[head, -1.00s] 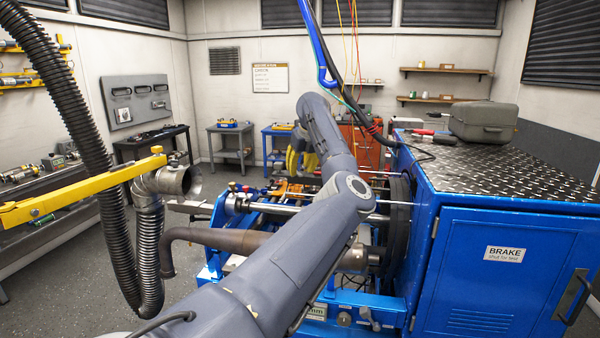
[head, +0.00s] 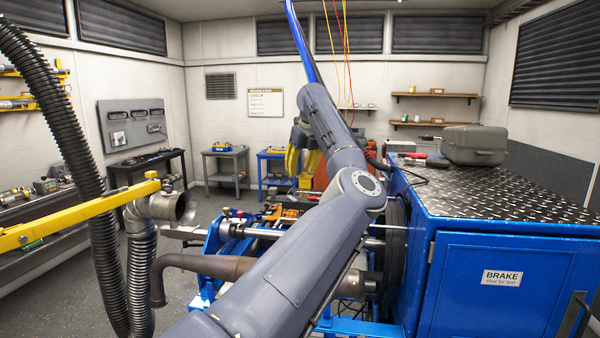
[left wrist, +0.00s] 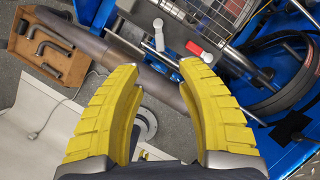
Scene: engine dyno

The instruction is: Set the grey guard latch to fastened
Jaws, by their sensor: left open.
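In the left wrist view, a grey lever with a rounded end (left wrist: 158,38), which looks like the guard latch, stands beside the wire mesh guard (left wrist: 226,18). A red-and-white piece (left wrist: 197,50) lies to its right, close to the mesh edge. I cannot tell from this angle which position the latch is in. My left gripper (left wrist: 160,72) has yellow ridged fingers, spread apart with nothing between them; the lever shows beyond the fingertips, apart from them. In the head view the left gripper (head: 303,158) is raised above the engine rig, and my arm hides part of the rig. My right gripper is not in view.
A brown exhaust pipe (head: 205,264) and a yellow beam (head: 80,218) are at the left. The blue brake cabinet (head: 500,280) fills the right. In the left wrist view, a tray of pipe pieces (left wrist: 50,40) is at upper left.

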